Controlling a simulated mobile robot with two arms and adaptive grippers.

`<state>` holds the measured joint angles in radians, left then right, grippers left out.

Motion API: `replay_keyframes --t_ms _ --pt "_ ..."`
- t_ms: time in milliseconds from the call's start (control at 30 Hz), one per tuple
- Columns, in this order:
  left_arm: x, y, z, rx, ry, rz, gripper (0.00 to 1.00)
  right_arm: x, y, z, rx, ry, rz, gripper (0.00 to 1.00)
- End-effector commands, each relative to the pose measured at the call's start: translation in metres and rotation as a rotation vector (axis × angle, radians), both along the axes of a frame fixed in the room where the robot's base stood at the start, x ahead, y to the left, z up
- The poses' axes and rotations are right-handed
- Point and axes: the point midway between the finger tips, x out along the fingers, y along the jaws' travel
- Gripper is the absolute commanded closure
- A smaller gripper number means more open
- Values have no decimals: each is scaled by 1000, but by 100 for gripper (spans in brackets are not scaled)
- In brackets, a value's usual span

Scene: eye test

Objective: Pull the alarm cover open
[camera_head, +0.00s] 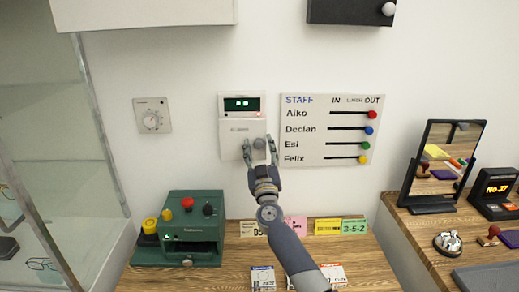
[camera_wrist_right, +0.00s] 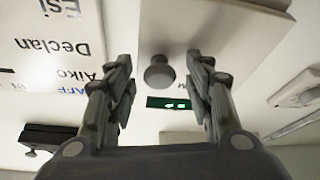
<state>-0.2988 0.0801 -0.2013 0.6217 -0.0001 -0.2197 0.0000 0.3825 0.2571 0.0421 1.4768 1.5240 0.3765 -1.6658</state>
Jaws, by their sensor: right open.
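The white alarm box (camera_head: 229,108) is on the wall, with a lit green display (camera_head: 241,104) and a small red light at its top. Its pale cover (camera_head: 230,140) below the display looks shut. A round grey knob (camera_head: 260,143) is on the cover; it also shows in the right wrist view (camera_wrist_right: 159,74). My right gripper (camera_head: 259,147) is open in front of the cover. Its fingers stand either side of the knob, with a visible gap on both sides in the wrist view. My left gripper is not in view.
A staff board (camera_head: 318,153) with coloured sliders hangs close right of the alarm box. A thermostat (camera_head: 152,116) is to its left. A green machine (camera_head: 191,227) and cards stand on the wooden counter (camera_head: 240,278) below. A glass case (camera_head: 55,120) is at far left.

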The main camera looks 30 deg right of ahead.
Motion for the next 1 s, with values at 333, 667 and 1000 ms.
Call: replay_keyframes --t_ms 333,667,1000 --pt "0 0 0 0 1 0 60 0 0 0 0 0 0 82" --pt "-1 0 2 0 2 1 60 -1 1 1 0 0 -9 100" --pt "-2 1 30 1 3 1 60 -10 17 4 6 2 -153 100"
